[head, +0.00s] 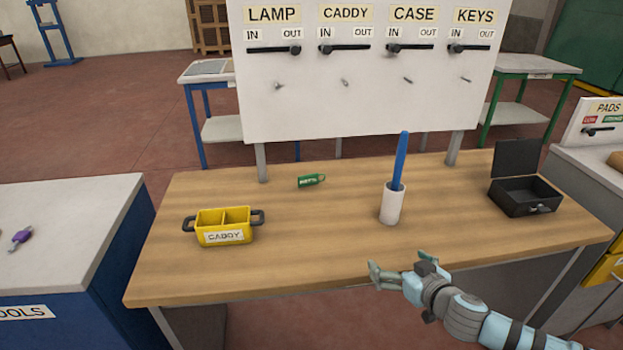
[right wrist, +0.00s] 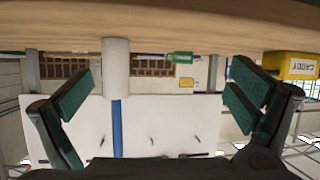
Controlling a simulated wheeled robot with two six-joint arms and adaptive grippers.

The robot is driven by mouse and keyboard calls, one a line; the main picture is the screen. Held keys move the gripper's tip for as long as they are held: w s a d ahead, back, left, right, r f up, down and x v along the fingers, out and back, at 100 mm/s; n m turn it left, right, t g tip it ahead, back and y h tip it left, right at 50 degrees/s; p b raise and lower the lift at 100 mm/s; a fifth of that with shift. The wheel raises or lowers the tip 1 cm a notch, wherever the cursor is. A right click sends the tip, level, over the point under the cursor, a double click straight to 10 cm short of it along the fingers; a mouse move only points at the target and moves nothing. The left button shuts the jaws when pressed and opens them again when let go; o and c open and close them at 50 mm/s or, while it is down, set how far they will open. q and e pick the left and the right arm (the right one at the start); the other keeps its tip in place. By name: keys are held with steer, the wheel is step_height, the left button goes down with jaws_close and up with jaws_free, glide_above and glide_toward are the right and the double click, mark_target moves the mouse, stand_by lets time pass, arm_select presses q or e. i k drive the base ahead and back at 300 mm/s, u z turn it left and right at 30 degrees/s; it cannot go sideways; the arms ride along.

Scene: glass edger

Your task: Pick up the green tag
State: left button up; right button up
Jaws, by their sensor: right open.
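The green tag (head: 312,181) lies flat on the wooden table (head: 290,265), near its back edge and below the white board. It also shows in the right wrist view (right wrist: 180,57), small and beyond the fingers. My right gripper (head: 400,266) is at the table's front edge, in front of the white cup and well short of the tag. In the right wrist view its two dark green fingers (right wrist: 158,92) are spread wide with nothing between them. My left gripper is not in view.
A white cup (head: 391,207) holding a blue stick (head: 400,160) stands right of the tag. A yellow caddy (head: 224,238) sits at the left, and an open black case (head: 525,200) at the right. The white board (head: 360,90) rises behind.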

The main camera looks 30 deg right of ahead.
mark_target(306, 180)
steer(key=i, duration=0.95)
